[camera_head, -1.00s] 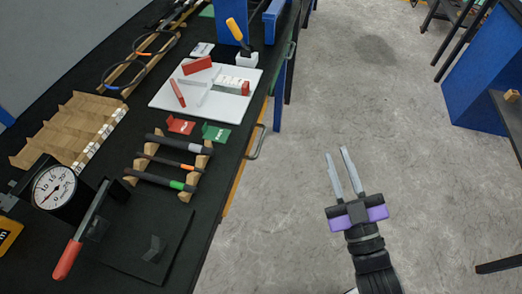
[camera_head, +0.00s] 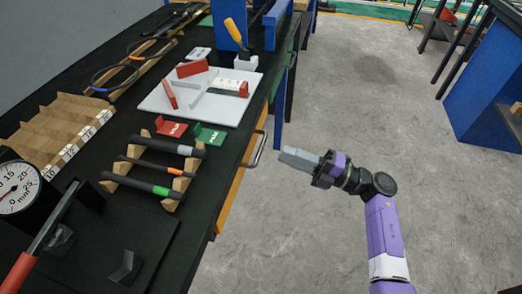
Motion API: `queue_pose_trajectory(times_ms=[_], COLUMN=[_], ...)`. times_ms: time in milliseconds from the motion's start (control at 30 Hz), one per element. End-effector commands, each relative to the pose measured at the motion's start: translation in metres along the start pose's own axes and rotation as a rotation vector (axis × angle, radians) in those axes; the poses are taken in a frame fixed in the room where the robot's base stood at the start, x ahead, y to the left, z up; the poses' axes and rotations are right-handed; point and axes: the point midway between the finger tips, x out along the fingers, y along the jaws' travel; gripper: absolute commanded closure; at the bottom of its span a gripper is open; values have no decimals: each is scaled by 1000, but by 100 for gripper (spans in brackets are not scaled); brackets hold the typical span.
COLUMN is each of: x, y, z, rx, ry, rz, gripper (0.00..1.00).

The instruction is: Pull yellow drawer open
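The yellow drawer (camera_head: 235,190) shows as a narrow orange-yellow strip below the edge of the black bench, seen steeply from above. Its front looks flush with the bench side. A grey bar handle (camera_head: 257,152) sticks out to the right near the drawer's top. My gripper (camera_head: 283,156) is just to the right of the handle, with a small gap in the picture. Its grey fingers point left toward the handle. The fingers overlap in this view, so their opening is hidden. Nothing shows held in them.
The black bench (camera_head: 215,180) runs along the left, with a rack of dark rods (camera_head: 165,165), a white tray (camera_head: 160,103), red and green pieces and a dial gauge (camera_head: 18,190). A blue post stands beyond the handle. The grey floor to the right is clear; a blue cabinet (camera_head: 475,100) stands far right.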

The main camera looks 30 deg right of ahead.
Motion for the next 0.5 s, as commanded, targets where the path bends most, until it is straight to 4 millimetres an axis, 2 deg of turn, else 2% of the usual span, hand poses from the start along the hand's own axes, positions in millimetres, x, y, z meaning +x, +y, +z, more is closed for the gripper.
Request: queue_pose_trajectory(times_ms=[167, 500], x=[7, 57], y=[-1, -1], z=[-10, -13], rx=[-4, -4], ry=[42, 41], rz=[-10, -7], gripper=[80, 80])
